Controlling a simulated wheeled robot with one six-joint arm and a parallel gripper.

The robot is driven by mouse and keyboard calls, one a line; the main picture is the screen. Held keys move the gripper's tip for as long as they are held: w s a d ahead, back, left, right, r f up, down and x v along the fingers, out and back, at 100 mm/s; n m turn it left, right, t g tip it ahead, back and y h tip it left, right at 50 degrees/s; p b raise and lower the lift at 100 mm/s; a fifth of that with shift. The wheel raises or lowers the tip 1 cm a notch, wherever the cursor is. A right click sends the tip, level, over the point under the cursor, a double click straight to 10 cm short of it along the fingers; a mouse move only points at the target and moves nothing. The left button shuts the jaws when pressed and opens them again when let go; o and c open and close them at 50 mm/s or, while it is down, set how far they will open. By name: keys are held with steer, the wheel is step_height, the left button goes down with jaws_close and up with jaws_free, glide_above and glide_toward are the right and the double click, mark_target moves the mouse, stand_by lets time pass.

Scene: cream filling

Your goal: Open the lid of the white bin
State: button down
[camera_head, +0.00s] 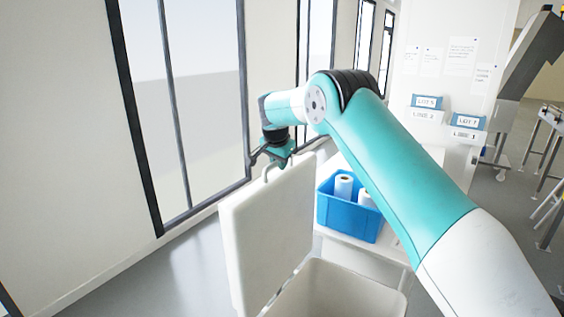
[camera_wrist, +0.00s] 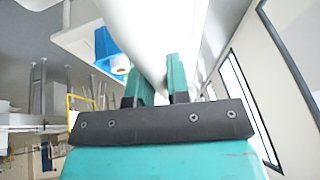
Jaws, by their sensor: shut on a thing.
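The white bin (camera_head: 335,292) stands at the bottom of the head view, with its opening partly in view. Its lid (camera_head: 262,240) is raised and stands steeply upright at the bin's left side. My gripper (camera_head: 275,158) is at the top edge of the lid, shut on the lid's handle (camera_head: 265,173). In the wrist view the two teal fingers (camera_wrist: 160,84) point at the white lid (camera_wrist: 165,35); the handle between them cannot be made out there.
A blue crate (camera_head: 348,222) with white rolls stands on a white surface behind the bin. A wall with tall dark-framed windows (camera_head: 180,110) runs along the left, close to my gripper. Grey floor (camera_head: 165,275) is clear at the lower left. Blue labelled boxes (camera_head: 427,102) sit farther back.

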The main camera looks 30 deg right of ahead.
steer(key=c, duration=1.1)
jaws_free()
steer(key=shift+a, duration=0.1)
steer(key=b+v, duration=0.2)
steer(key=v, duration=1.5)
steer(key=shift+r, duration=0.2)
steer(key=shift+a, duration=0.1)
